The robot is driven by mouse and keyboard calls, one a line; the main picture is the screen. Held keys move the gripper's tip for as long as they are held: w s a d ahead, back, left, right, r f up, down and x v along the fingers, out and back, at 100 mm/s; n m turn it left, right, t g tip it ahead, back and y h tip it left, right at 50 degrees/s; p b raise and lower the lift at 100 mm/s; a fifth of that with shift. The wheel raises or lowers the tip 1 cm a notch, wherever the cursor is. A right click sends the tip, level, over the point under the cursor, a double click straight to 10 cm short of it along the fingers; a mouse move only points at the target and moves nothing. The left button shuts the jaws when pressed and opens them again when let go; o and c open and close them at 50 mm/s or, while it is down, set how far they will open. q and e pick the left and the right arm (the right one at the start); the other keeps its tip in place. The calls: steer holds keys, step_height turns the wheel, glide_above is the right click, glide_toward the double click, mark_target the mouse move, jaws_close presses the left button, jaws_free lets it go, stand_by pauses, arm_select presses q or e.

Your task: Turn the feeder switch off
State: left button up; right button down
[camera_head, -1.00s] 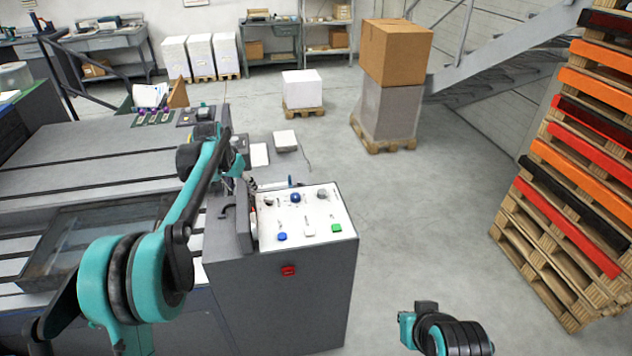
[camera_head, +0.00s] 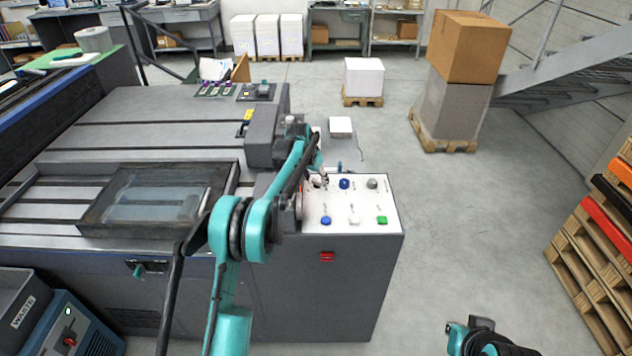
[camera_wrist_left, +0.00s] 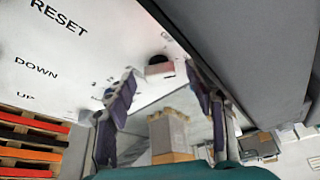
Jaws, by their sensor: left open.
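The control panel (camera_head: 345,207) is a white sloping plate on the grey machine's corner. It carries a blue knob (camera_head: 344,183), a grey knob (camera_head: 372,183), and blue (camera_head: 326,220), white (camera_head: 354,218) and green (camera_head: 382,220) buttons. My left gripper (camera_head: 319,178) is over the panel's back left part and hides some of it. In the left wrist view the open fingers (camera_wrist_left: 162,73) stand either side of a small dark-topped switch (camera_wrist_left: 157,66). I cannot read its label, so I cannot tell if it is the feeder switch. Contact is unclear.
A red switch (camera_head: 327,256) is on the machine's front face. A dark raised housing (camera_head: 262,135) stands behind and left of the panel. The floor right of the machine is clear up to a pallet stack (camera_head: 600,250). A boxed pallet (camera_head: 450,105) stands farther back.

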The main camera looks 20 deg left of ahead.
arm_select(q)
steer(key=shift+w+f, duration=0.1)
steer(key=shift+f, duration=0.1)
steer(key=c, duration=1.1)
steer(key=shift+c, duration=0.2)
steer(key=n, duration=0.2)
steer(key=n+y+p, duration=0.1)
steer(key=n, duration=0.1)
steer(key=n+y+p, duration=0.1)
steer(key=shift+d+r+n, duration=0.1)
steer(key=shift+d+n, duration=0.2)
steer(key=shift+n, duration=0.1)
steer(key=n+y+p, duration=0.1)
steer(key=n, duration=0.2)
steer(key=n+g+y+p, duration=0.1)
steer(key=n, duration=0.2)
steer(key=shift+w+d, duration=0.1)
steer(key=shift+d, duration=0.05)
